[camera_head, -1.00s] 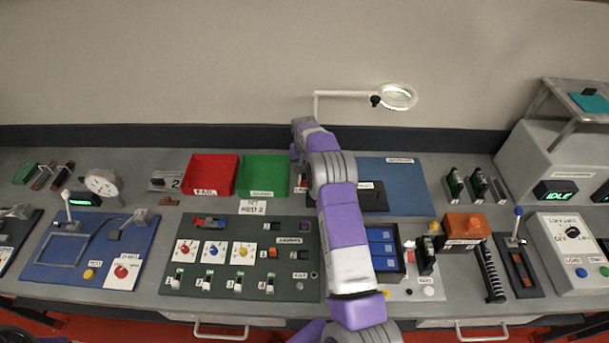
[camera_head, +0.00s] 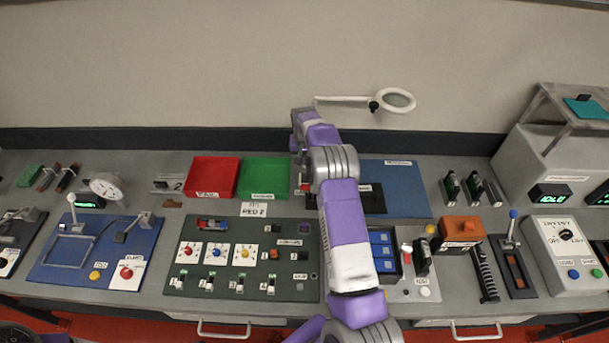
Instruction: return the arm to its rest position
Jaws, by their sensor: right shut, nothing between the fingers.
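My right arm (camera_head: 343,225) comes in from the bottom centre and reaches over the bench to the back. It bends at a grey joint and its far end points down between the green bin and the blue mat. My right gripper (camera_head: 303,180) is small and mostly hidden behind the arm there. It is shut and holds nothing. The arm covers part of the black tray (camera_head: 373,199) and the edge of the dark green switch panel. My left gripper is not in view.
A red bin (camera_head: 211,177) and a green bin (camera_head: 263,177) stand left of the arm. A blue mat (camera_head: 408,195) and an orange block (camera_head: 461,229) lie right. A ring lamp (camera_head: 398,101) juts from the wall behind. The dark green panel (camera_head: 200,268) fills the front centre.

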